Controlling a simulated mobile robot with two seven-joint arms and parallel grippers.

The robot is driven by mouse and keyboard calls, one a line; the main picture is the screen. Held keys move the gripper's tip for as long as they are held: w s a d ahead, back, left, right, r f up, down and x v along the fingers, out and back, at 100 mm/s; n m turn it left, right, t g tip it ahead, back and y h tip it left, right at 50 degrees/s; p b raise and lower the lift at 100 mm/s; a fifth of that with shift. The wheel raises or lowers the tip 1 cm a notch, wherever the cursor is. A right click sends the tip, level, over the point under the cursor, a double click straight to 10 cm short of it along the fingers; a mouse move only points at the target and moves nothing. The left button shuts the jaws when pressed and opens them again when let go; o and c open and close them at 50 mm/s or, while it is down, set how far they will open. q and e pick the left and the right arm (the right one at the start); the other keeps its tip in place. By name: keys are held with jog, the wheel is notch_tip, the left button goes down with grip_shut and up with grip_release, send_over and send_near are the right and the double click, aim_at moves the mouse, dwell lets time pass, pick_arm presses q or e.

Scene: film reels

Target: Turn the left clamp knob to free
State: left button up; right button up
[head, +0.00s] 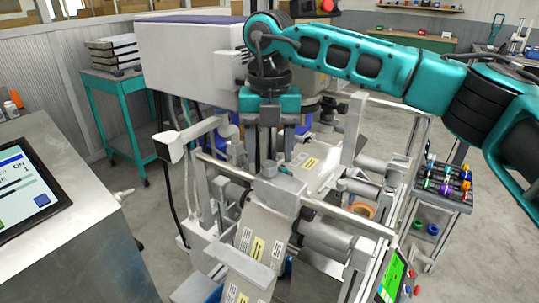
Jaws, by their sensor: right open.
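My right gripper (271,148) reaches in from the right and points straight down over the middle of the machine. Its fingers are apart, with a gap between them. Just below the fingertips is a small grey knob-like part (268,169) on a grey clamp block (281,190). The block sits across the labelled film web (262,232). I cannot tell for certain whether this part is the left clamp knob, or which way it is turned. I cannot tell whether the fingers touch it. My left gripper is out of view.
Rails (345,217) and rollers (327,240) of the machine surround the gripper closely. A metal cabinet with a screen (28,190) stands at left. A teal cart with stacked trays (112,52) is behind it. A rack of coloured spools (447,184) stands at right.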

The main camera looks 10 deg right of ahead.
aim_at(270, 164)
notch_tip(270, 164, up, 11)
dwell(0.3)
jog(key=shift+s, duration=0.1)
